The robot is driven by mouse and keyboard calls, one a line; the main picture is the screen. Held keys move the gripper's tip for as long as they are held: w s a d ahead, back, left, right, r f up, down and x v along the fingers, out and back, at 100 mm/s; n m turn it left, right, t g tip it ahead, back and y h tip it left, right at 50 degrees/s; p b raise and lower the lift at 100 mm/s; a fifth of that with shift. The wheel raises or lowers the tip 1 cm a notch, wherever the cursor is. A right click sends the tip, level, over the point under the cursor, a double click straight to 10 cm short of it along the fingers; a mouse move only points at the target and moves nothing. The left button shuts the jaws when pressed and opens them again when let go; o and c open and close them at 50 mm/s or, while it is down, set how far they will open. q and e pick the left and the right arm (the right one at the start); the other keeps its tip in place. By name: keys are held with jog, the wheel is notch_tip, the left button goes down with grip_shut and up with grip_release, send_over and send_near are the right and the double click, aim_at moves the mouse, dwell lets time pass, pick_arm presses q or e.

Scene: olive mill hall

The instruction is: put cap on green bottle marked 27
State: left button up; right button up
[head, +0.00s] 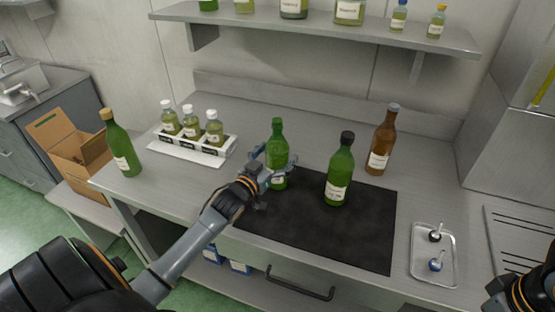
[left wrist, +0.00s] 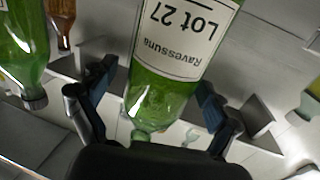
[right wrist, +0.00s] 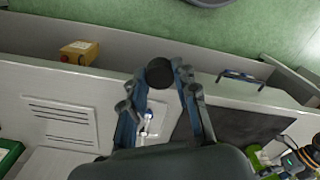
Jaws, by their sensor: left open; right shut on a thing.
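The green bottle marked Lot 27 (left wrist: 180,50) fills the middle of the left wrist view, upside down there. In the head view the same green bottle (head: 277,140) stands upright at the back left of the black mat, with no separate cap visible on its neck. My left gripper (head: 272,168) is open, with its fingers on either side of the bottle. In the right wrist view my right gripper (right wrist: 160,80) is shut on a round dark cap (right wrist: 160,72). Its fingertips are out of the head view, beyond the lower right.
A black-capped green bottle (head: 340,175) and a brown bottle (head: 382,145) stand to the right. A metal tray (head: 418,275) holds two small stoppers. A cork-coloured-topped green bottle (head: 120,147) and a white rack (head: 183,148) stand left. The front of the black mat (head: 310,230) is clear.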

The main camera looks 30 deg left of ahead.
aim_at(271, 150)
pick_arm(q)
jog(key=shift+s, duration=0.1)
pick_arm(e)
jog(key=shift+s, duration=0.1)
pick_arm(q)
jog(key=c, duration=1.7)
jog(key=shift+r, duration=0.15)
grip_shut()
jog(key=shift+r, duration=0.1)
jog(key=shift+r+b, duration=0.45)
jog(key=shift+r, duration=0.8)
pick_arm(e)
jog(key=shift+f, duration=0.45)
pick_arm(q)
jog(key=shift+r, duration=0.35)
pick_arm(e)
jog(key=shift+f+b, duration=0.75)
pick_arm(q)
jog(key=s+a+r, duration=0.2)
jog(key=s+r, duration=0.7)
jog(key=s, duration=0.4)
jog(key=shift+s+r, duration=0.2)
jog(key=shift+s, duration=0.1)
pick_arm(e)
jog(key=shift+f, duration=0.3)
